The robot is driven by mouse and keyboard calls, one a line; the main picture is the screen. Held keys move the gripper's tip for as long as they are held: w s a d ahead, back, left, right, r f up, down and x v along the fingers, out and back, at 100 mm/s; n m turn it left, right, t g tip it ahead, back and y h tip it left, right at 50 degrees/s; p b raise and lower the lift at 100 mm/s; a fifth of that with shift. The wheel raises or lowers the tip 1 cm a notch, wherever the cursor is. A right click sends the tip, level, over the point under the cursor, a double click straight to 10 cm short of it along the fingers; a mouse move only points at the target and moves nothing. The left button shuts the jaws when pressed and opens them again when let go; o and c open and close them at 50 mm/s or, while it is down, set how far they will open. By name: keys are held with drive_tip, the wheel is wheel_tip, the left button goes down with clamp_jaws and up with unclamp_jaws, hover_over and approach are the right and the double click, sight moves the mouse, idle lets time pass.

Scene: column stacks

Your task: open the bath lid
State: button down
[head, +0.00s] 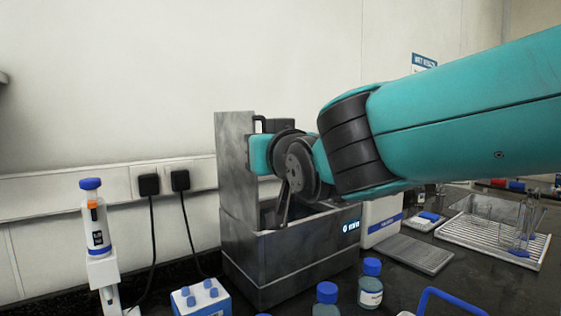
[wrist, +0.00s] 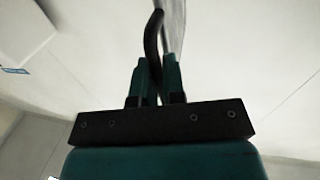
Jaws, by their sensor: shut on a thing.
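The bath (head: 300,262) is a grey metal box on the dark bench, in the middle of the head view. Its lid (head: 235,165) stands about upright at the bath's left side, and part of the bath's top opening shows. A dark handle (head: 259,124) shows near the lid's upper edge. My gripper (wrist: 158,65) is shut on this handle (wrist: 153,42), which runs between its two teal fingers in the wrist view. The lid shows there edge-on as a grey strip (wrist: 173,22). In the head view my arm hides the fingertips and part of the opening.
A pipette on a stand (head: 97,235) and a blue-and-white box (head: 200,300) are left of the bath. Blue-capped bottles (head: 371,284) stand in front. A white device (head: 381,220), a grey plate (head: 413,253) and a wire rack with glassware (head: 490,240) are right. Two plugs (head: 180,181) hang cables behind.

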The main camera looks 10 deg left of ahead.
drive_tip(key=shift+s+a+f+n+b, duration=0.15)
drive_tip(key=shift+s+a+n+b, duration=0.25)
drive_tip(key=shift+s+a+n, duration=0.15)
drive_tip(key=c, duration=1.2)
unclamp_jaws()
drive_tip(key=shift+c, duration=0.2)
drive_tip(key=shift+s+d, duration=0.1)
drive_tip(key=b+v, duration=0.4)
drive_tip(key=v, duration=1.3)
drive_tip(key=shift+s+d, duration=0.1)
